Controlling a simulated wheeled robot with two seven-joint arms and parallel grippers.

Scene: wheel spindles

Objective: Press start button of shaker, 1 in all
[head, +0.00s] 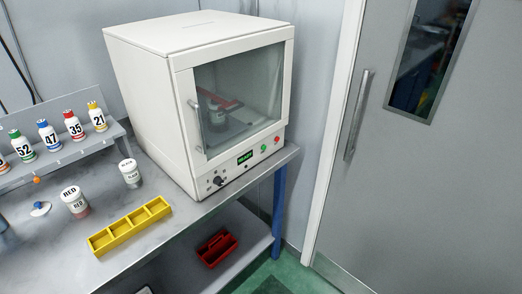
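The shaker (150,75) is a large white cabinet at the right end of the grey bench. Its glass door (240,95) looks closed, and a jar-like thing and a red part show dimly inside. Its front panel has a black knob (218,181), a green lit display (245,157), a small green button (264,148) and a red button (277,139). I cannot read which button is marked start. Neither of my grippers is in view, and nothing touches the panel.
A yellow divided tray (130,226) and white jars labelled RED (75,201) and BLACK (130,173) stand on the bench. Numbered bottles (75,125) stand on a rack at the left. A red caddy (217,248) is below. A grey door (440,180) is at right.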

